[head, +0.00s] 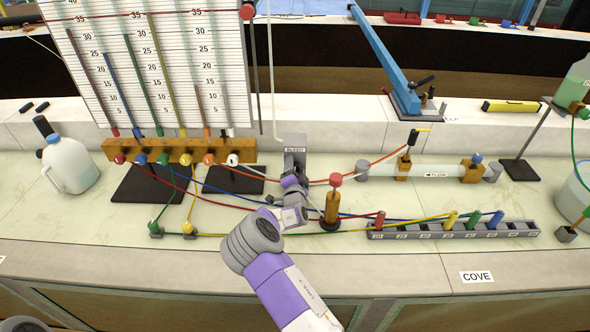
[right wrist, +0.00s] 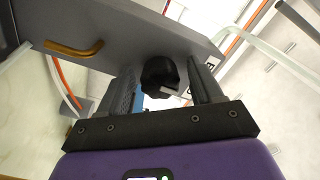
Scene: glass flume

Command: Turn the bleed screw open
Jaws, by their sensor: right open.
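The bleed block (head: 295,156), a grey upright piece with a small white label, stands at the middle of the bench, right of the wooden manifold. In the right wrist view its grey plate (right wrist: 125,32) spans the top, with a bent brass-coloured rod on it. A black knob (right wrist: 158,74), which I take for the bleed screw, sticks out of it. My right gripper (head: 293,180) is at the block; in the wrist view its open fingers (right wrist: 162,88) stand on either side of the knob. Contact is unclear. In the head view my gripper hides the knob. My left gripper is out of view.
A wooden manifold (head: 165,148) with coloured tubes stands left of the block. An orange-brown post with a red top (head: 332,204) stands close on the right. Red, blue and green tubes cross near my gripper. A grey peg rack (head: 420,231) lies at front right.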

